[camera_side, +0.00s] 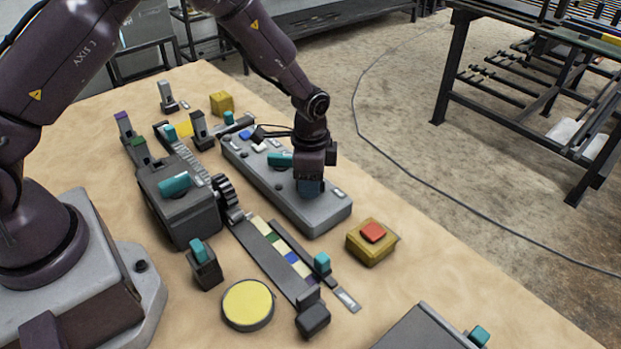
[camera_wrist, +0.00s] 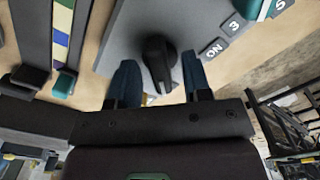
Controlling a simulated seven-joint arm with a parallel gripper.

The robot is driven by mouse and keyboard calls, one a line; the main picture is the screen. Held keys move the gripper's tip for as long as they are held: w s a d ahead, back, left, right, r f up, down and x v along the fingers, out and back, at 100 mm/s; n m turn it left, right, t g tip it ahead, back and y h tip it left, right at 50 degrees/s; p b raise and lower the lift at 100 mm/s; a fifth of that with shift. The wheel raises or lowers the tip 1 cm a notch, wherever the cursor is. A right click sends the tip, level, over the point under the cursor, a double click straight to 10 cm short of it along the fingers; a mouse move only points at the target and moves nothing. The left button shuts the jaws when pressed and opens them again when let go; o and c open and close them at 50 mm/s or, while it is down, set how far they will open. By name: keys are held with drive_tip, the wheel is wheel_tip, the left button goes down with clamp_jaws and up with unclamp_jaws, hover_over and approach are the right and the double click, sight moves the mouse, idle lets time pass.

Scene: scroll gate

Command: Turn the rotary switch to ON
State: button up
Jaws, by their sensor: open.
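The rotary switch (camera_wrist: 157,58) is a dark knob on a grey panel, seen in the wrist view. The ON label (camera_wrist: 213,49) is to the right of the knob, with a label 3 (camera_wrist: 235,24) beyond it. My gripper (camera_wrist: 160,70) is open, with one blue finger on each side of the knob. Whether the fingers touch it I cannot tell. In the side view my gripper (camera_side: 311,188) points down at the near right end of the grey panel (camera_side: 318,221) and hides the knob there. The knob's exact setting is unclear.
A yellow box with a red button (camera_side: 373,233) stands right of the panel. A geared grey box (camera_side: 180,205), a rail with coloured squares (camera_side: 275,250) and a yellow disc (camera_side: 248,304) lie left and in front. Teal handles stick up around these.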

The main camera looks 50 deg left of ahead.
drive_tip(key=shift+f, duration=0.2)
drive_tip(key=shift+c, duration=0.3)
clamp_jaws()
